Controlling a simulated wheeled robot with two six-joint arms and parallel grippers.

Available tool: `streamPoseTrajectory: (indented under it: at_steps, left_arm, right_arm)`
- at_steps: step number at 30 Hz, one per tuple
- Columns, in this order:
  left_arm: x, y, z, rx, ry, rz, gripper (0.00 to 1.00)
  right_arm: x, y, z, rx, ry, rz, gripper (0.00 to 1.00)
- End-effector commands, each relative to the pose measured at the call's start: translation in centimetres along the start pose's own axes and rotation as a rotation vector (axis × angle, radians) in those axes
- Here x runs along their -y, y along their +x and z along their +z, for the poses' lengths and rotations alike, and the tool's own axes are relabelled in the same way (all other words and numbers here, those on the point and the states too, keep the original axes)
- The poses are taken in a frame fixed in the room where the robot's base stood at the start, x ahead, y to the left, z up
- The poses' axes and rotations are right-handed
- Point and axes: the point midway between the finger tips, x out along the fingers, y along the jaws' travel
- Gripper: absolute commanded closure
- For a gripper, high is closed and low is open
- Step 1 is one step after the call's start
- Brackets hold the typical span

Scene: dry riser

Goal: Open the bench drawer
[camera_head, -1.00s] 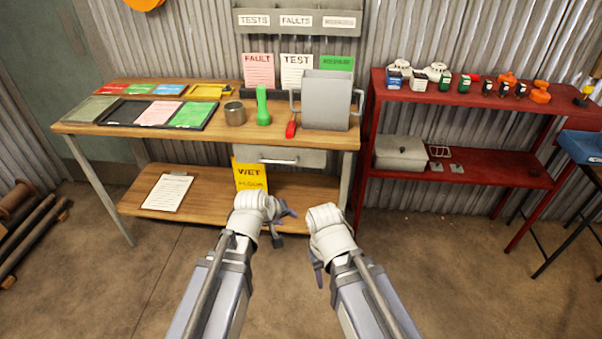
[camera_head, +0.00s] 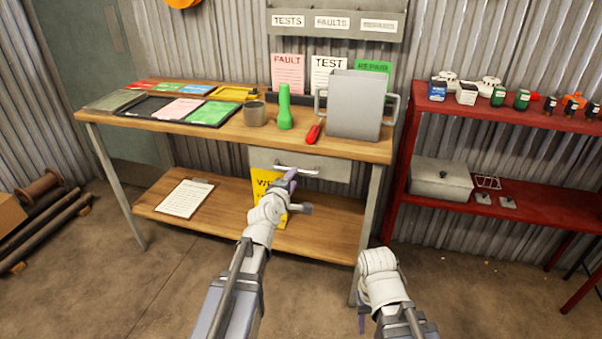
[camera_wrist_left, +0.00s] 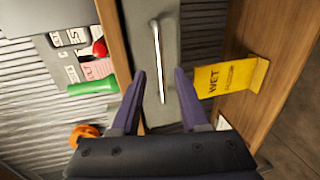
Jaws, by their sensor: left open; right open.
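The bench drawer (camera_head: 330,166) is a grey front under the right part of the wooden bench top, and it looks shut. Its pale bar handle (camera_head: 297,169) also shows in the left wrist view (camera_wrist_left: 158,60), running along the gap between the fingers. My left gripper (camera_head: 298,190) is open and empty, just in front of and below the handle; in the left wrist view its two dark fingers (camera_wrist_left: 158,80) point at the drawer front. No contact with the handle is clear. My right gripper (camera_head: 362,318) is low in front of the bench's right leg, away from the drawer, its fingers partly hidden.
A yellow WET sign (camera_head: 268,187) stands on the lower shelf (camera_head: 325,225), close to my left gripper. A grey bin (camera_head: 355,105), red-handled tool (camera_head: 314,131) and green torch (camera_head: 285,106) are on the bench top. A red rack (camera_head: 530,200) stands at right. The floor in front is clear.

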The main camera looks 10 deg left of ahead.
Motion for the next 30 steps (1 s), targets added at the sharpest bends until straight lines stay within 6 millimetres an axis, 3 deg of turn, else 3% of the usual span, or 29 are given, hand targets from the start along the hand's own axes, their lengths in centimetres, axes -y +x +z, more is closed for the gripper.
streamPoseTrajectory:
  at_steps: [13, 24, 30]
  left_arm:
    - [0.1, 6.5, 0.0, 0.001, 0.003, 0.0, 0.55]
    - [0.0, 7.2, 0.1, 0.001, 0.003, -0.001, 0.55]
    - [0.1, 7.2, 0.1, 0.001, 0.003, -0.001, 0.78]
  right_arm:
    - [0.1, 1.4, -0.1, 0.0, -0.001, 0.002, 0.5]
    - [0.1, 1.5, -0.1, 0.0, -0.001, 0.003, 0.5]
    - [0.1, 1.5, -0.1, 0.0, -0.001, 0.003, 0.5]
